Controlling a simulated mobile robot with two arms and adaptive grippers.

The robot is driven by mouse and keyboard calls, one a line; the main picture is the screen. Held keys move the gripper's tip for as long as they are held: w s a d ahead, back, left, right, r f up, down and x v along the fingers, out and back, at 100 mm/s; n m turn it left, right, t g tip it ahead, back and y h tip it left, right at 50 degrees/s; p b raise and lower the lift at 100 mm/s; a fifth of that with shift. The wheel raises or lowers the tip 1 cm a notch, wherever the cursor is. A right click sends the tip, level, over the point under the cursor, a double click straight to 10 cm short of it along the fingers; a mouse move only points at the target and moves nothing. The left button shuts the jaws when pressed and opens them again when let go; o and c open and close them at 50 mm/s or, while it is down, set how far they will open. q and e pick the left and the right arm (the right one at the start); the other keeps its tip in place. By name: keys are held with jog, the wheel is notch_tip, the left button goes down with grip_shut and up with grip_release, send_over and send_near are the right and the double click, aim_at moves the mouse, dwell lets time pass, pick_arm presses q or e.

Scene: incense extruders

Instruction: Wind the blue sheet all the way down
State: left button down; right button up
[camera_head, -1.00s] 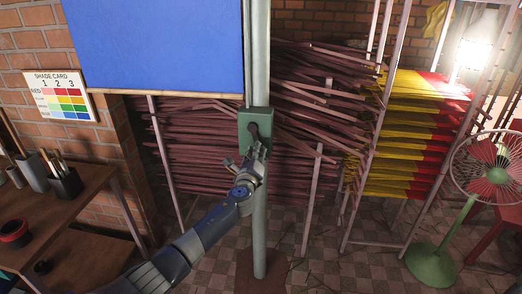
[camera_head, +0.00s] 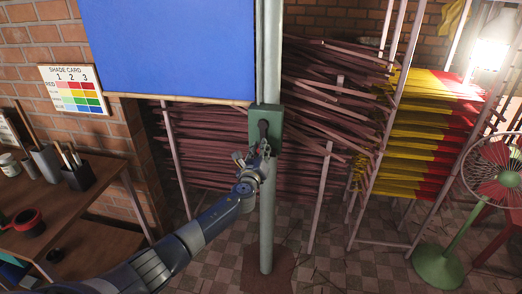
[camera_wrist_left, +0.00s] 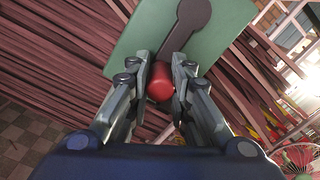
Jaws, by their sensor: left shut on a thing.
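The blue sheet (camera_head: 170,45) hangs at the upper left of the head view, with a thin pale bar along its lower edge. A green crank box (camera_head: 276,119) sits on the grey-green post right beside the sheet's lower corner. Its dark crank arm (camera_wrist_left: 190,27) and red knob (camera_wrist_left: 159,80) show in the left wrist view. My left gripper (camera_head: 262,152) is at the box, its fingers shut on the red knob from both sides. The crank arm runs from its hub down to the knob. My right gripper is not in view.
A wooden bench (camera_head: 100,190) with brush pots and a red-rimmed bowl stands at the left. A shade card (camera_head: 73,89) hangs on the brick wall. Stacked incense sticks (camera_head: 225,150) fill the back. A fan (camera_head: 440,265) stands at the right.

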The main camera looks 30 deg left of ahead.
pick_arm(q)
jog(key=c, duration=1.7)
grip_release()
jog(key=shift+w+a+r, duration=0.1)
jog(key=shift+a+r, duration=0.1)
jog(key=shift+r, duration=0.2)
jog(key=shift+o, duration=1.4)
jog(key=shift+f, duration=0.25)
jog(key=shift+d, duration=0.1)
jog(key=shift+s+d+f, duration=0.1)
jog(key=shift+s+d, duration=0.05)
jog(key=shift+s, duration=0.35)
jog(key=v, duration=1.1)
jog(key=shift+w, duration=0.1)
